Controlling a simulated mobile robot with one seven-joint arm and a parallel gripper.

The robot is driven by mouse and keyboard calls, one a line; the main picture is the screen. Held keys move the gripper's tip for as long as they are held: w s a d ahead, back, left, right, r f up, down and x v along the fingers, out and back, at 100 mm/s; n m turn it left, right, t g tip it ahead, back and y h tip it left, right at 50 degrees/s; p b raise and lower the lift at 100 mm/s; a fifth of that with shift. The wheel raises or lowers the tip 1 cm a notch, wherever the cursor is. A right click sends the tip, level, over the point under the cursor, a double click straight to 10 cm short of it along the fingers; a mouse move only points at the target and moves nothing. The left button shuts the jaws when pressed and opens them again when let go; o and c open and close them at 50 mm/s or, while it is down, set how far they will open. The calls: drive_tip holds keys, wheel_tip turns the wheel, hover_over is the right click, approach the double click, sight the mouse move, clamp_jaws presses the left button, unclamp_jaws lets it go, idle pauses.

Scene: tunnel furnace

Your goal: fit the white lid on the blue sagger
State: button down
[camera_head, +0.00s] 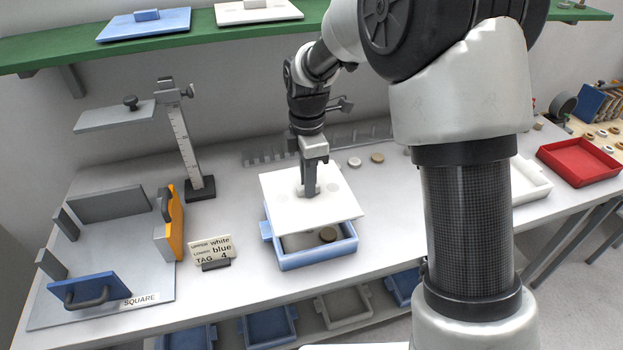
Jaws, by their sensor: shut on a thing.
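The blue sagger (316,259) is an open square box on the bench, with a round brownish piece (328,235) and a grey shape inside near its front. The white lid (338,210) is a flat square plate over the back part of the sagger. The lid is turned and set back relative to the box, so the front of the sagger stays uncovered. My gripper (309,190) points down and is shut on the knob at the lid's middle. I cannot tell whether the lid touches the sagger's rim.
A square fixture (120,250) with orange and blue blocks and a height gauge (184,140) are further left. A green shelf (250,35) runs above. A red tray (580,162) lies far right.

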drive_tip(key=shift+f+b, duration=1.55)
drive_tip(key=shift+f, duration=0.55)
drive_tip(key=shift+f+b, duration=0.75)
drive_tip(key=shift+f, duration=0.6)
drive_tip(key=shift+f+b, duration=0.45)
drive_tip(key=shift+f, duration=0.3)
drive_tip(key=c, duration=1.6)
unclamp_jaws()
drive_tip(key=shift+c, duration=0.2)
wheel_tip(320, 180, up, 17)
drive_tip(key=shift+f+p, duration=0.2)
drive_tip(key=shift+p, duration=0.8)
drive_tip(key=shift+s+r, duration=0.1)
drive_tip(key=shift+r, duration=0.45)
